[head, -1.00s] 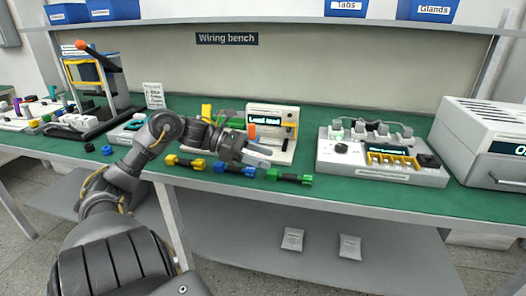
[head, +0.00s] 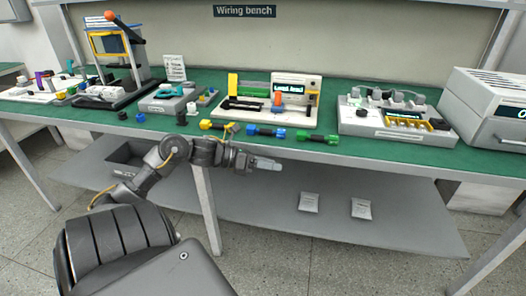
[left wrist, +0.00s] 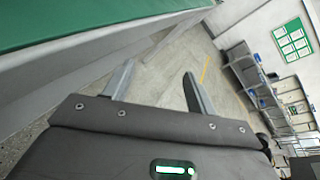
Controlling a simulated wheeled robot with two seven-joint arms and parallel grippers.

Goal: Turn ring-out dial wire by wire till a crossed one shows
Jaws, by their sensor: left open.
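A grey test box (head: 350,126) stands at the right of the green bench top, with a dark round dial (head: 361,113), a small lit display (head: 406,122), yellow terminals and several grey plugs along its back. I cannot read its display. My left gripper (head: 268,165) is in front of the bench's front edge, left of the test box and apart from it. In the left wrist view its two fingers (left wrist: 157,88) are spread with nothing between them, over the floor beside the bench edge. My right gripper is not in view.
A tester with a lit "Lead" display (head: 290,88) stands mid-bench. Yellow (head: 217,126), blue (head: 265,131) and green (head: 317,137) leads lie along the front edge. A large grey machine (head: 490,105) stands at right. A shelf (head: 260,205) is below.

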